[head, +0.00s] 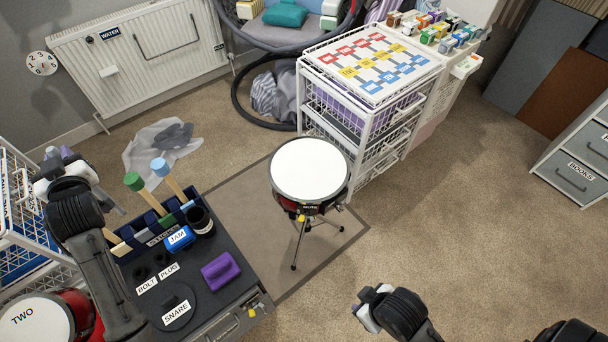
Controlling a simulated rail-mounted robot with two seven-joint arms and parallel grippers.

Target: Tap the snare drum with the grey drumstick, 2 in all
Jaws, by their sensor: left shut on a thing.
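The snare drum (310,170) stands upright on a tripod on the brown mat, its round white head facing up and bare. My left gripper (58,160) is at the left, beyond the stick rack and well away from the snare drum. It is shut on what appears to be the grey drumstick (51,152); a small grey end shows at the fingers and the rest is mostly hidden. My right gripper (368,302) is low in the view, in front of the snare drum and apart from it; its finger gap is unclear.
A dark bench (215,300) holds a stick rack with green (133,181) and blue (159,167) sticks, a jam tin (180,238) and a purple block (220,271). A red drum marked TWO (30,322) is lower left. A white wire trolley (352,140) stands behind the snare. Carpet at right is clear.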

